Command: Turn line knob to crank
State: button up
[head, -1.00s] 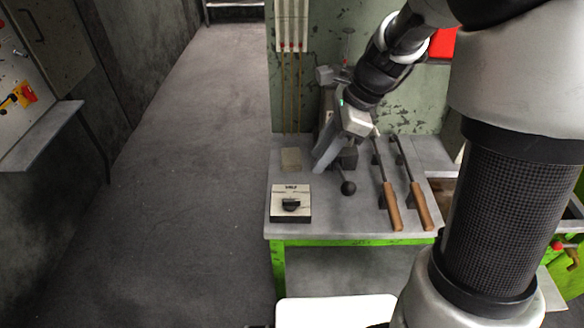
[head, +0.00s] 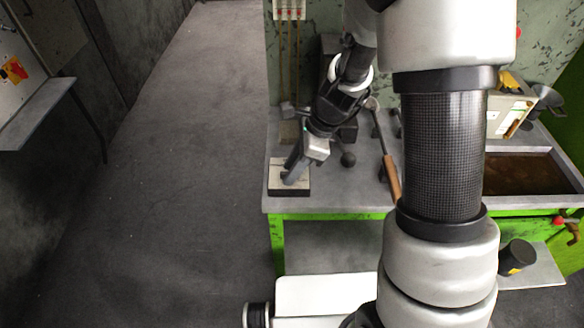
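The line knob sits on a small box with a cream top and dark base (head: 276,178), at the front left corner of the grey bench. My gripper (head: 290,178) reaches down over this box from the upper right, with its fingertips at the knob. The knob itself is hidden behind the fingers, so its pointer and the label cannot be read. I cannot tell whether the fingers touch the knob or are closed on it.
The grey bench top (head: 330,200) has a green frame. A black ball-ended lever (head: 348,159) stands just right of my gripper. A wooden-handled tool (head: 391,178) lies further right, partly behind my arm. A brown-filled trough (head: 525,173) is at the right. The floor to the left is clear.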

grip_shut()
